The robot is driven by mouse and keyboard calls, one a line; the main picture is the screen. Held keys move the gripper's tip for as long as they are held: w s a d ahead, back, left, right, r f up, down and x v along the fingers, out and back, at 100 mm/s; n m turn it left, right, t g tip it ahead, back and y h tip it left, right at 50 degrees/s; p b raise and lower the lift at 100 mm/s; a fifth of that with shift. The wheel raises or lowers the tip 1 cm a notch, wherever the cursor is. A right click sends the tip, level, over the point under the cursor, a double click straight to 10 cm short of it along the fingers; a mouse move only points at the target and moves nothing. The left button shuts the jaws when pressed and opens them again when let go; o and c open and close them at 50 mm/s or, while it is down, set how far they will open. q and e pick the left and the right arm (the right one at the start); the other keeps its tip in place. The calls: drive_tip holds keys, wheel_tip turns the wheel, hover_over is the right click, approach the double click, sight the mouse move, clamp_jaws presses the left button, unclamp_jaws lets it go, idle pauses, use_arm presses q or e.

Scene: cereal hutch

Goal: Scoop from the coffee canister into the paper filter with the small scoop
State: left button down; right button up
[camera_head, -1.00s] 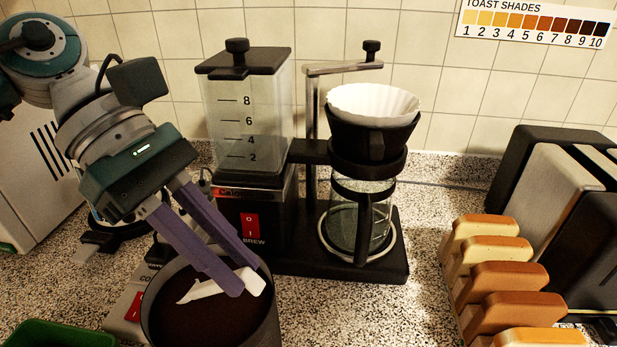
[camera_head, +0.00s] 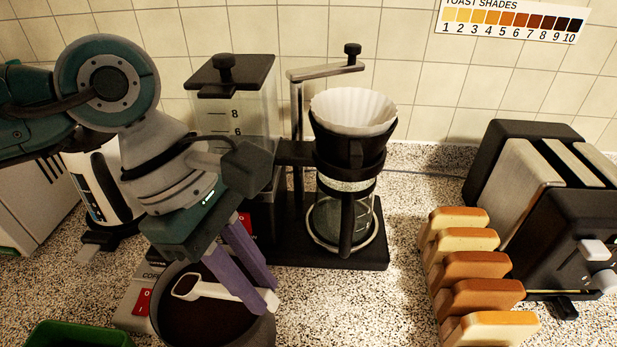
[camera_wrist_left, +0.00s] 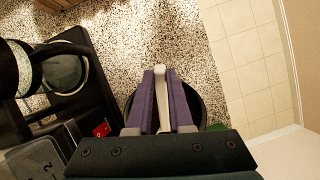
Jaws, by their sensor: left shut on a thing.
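My left gripper (camera_head: 256,296) is shut on the white small scoop (camera_head: 207,288), gripping its handle end. The scoop's bowl is over the open coffee canister (camera_head: 262,328), which holds dark grounds (camera_head: 203,322). The bowl's inside looks dark; I cannot tell how much coffee is in it. In the left wrist view the scoop handle (camera_wrist_left: 160,88) shows between the purple fingers, with the canister behind. The white paper filter (camera_head: 353,110) sits in the black cone holder (camera_head: 345,148) above the glass carafe (camera_head: 342,220). My right gripper is not in view.
The coffee maker's water tank (camera_head: 232,115) and metal arm (camera_head: 325,70) stand behind the canister. A toast rack (camera_head: 478,270) and toaster (camera_head: 540,200) are at right. A green bin (camera_head: 70,335) is at lower left, a kettle (camera_head: 103,185) behind my arm.

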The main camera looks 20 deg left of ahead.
use_arm(q)
drive_tip(key=shift+r+p, duration=1.8)
drive_tip(key=shift+r, duration=1)
drive_tip(key=shift+d+r+y+p, duration=0.1)
drive_tip(key=shift+d+y+p, duration=0.25)
drive_tip(key=shift+d+y, duration=0.25)
drive_tip(key=d+y, duration=0.3)
drive_tip(key=d, duration=0.1)
drive_tip(key=shift+r, duration=0.1)
